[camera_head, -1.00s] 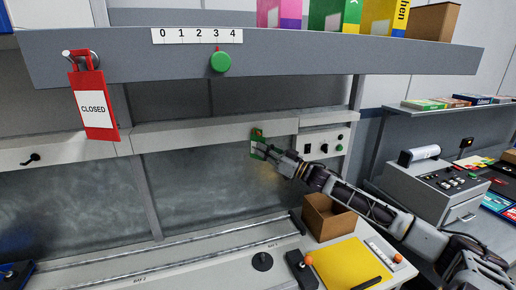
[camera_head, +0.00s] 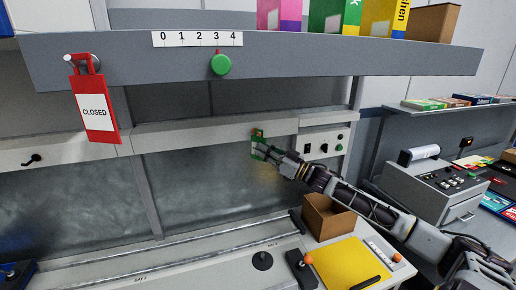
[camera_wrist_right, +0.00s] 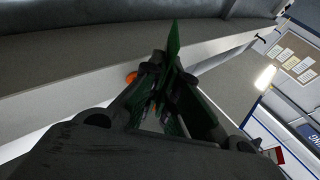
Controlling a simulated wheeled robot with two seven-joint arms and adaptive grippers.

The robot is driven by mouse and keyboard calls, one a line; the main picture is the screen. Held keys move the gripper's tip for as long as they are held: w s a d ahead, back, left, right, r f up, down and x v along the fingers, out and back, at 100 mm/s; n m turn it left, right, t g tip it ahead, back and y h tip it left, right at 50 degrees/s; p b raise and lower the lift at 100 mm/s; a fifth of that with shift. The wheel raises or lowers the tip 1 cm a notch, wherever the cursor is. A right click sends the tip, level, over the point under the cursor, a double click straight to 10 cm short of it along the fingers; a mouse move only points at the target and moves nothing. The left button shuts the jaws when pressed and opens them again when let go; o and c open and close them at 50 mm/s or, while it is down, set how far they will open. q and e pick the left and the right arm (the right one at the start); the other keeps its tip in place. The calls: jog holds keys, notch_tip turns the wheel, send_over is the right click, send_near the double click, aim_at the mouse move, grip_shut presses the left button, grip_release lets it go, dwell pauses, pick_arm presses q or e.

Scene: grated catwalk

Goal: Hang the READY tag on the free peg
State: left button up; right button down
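A green tag (camera_head: 258,137) is in my right gripper (camera_head: 264,149), in front of the pale rail under the shelf. Its lettering is not readable. In the right wrist view the green tag (camera_wrist_right: 174,38) stands up edge-on between the closed fingers (camera_wrist_right: 168,75). A round green knob (camera_head: 221,64), perhaps the free peg seen end-on, is on the shelf's front face, above and left of the tag and apart from it. A red CLOSED tag (camera_head: 95,112) hangs from a grey peg (camera_head: 83,63) at the left. My left gripper is not in view.
The overhead shelf (camera_head: 300,60) carries boxes at the right and a 0 to 4 number strip (camera_head: 197,39). Below are an open cardboard box (camera_head: 328,218), a yellow sheet (camera_head: 350,262) and a joystick (camera_head: 301,265). Space between tag and green knob looks clear.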

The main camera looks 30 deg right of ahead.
jog(key=shift+s+a+r+p, duration=0.2)
jog(key=shift+s+r+p, duration=0.15)
jog(key=shift+s+p, duration=0.2)
jog(key=shift+s+a+r, duration=0.1)
jog(key=shift+s+r, duration=0.05)
jog(key=shift+s, duration=0.05)
jog(key=shift+s+a+p, duration=0.2)
jog(key=shift+s+p, duration=0.95)
jog(key=shift+p, duration=0.35)
dwell(0.5)
jog(key=shift+s+a+p, duration=0.25)
jog(key=shift+s+p, duration=0.3)
jog(key=shift+s, duration=0.55)
dwell(0.3)
jog(key=shift+m+t+h, duration=0.6)
jog(key=shift+h, duration=0.4)
